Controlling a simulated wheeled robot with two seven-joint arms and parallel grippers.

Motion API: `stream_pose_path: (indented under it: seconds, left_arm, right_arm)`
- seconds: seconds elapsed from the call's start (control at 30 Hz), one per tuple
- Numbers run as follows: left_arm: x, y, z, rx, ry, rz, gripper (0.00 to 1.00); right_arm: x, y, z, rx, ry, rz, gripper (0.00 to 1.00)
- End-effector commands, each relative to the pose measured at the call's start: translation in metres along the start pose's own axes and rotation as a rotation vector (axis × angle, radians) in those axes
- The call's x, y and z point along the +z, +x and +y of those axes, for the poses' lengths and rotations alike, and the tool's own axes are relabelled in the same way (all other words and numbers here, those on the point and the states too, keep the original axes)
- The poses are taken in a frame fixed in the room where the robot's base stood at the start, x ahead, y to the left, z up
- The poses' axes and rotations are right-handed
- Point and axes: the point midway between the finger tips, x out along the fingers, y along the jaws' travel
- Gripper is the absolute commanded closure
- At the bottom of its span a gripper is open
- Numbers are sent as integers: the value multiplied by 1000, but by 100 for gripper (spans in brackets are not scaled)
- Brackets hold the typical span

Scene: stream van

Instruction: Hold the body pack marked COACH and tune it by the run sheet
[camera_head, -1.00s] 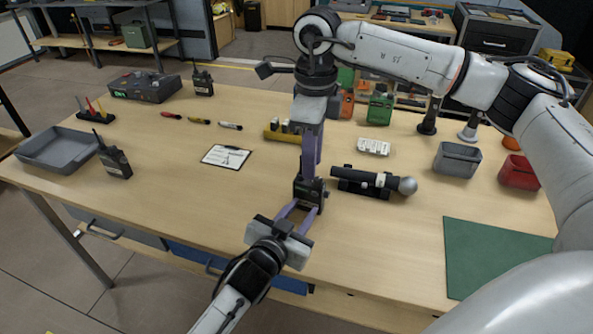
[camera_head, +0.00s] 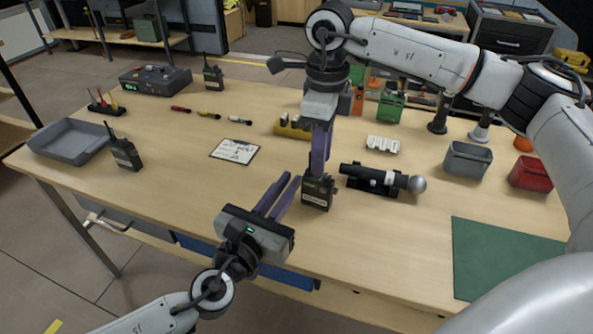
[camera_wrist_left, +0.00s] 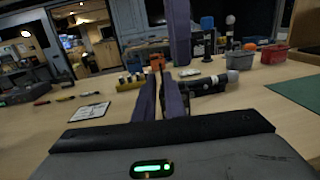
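A black body pack (camera_head: 318,192) with a pale label and a short antenna is upright near the table's front middle. The label is too small to read surely. My right gripper (camera_head: 321,165) reaches down from above, shut on its upper part. My left gripper (camera_head: 286,180) is left of the pack, fingers slightly apart, empty, tips towards it without visible contact. In the left wrist view its fingers (camera_wrist_left: 160,85) hide most of the pack. Similar packs stand at left (camera_head: 124,153) and back left (camera_head: 213,77). A clipboard sheet (camera_head: 234,150) lies flat, its writing unreadable.
A grey tray (camera_head: 62,158) is at far left. A black microphone (camera_head: 378,180) in a cradle lies right of the held pack. Grey (camera_head: 467,172) and red (camera_head: 530,177) bins and a green mat (camera_head: 500,275) are at right. Coloured markers lie at the back.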

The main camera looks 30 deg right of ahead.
Motion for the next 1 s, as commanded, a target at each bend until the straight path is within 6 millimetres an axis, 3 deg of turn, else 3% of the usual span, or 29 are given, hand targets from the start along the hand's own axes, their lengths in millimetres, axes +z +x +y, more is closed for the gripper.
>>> stream_pose_path:
  seconds: [0.53,0.73,1.0]
  left_arm:
    - [1,86,-1,1,-4,2,90]
    - [-1,104,-2,0,-5,2,90]
    - [0,113,0,1,-7,2,90]
  right_arm:
    - [0,0,0,0,0,0,74]
    - [0,0,0,0,0,0,74]
    - [0,0,0,0,0,0,74]
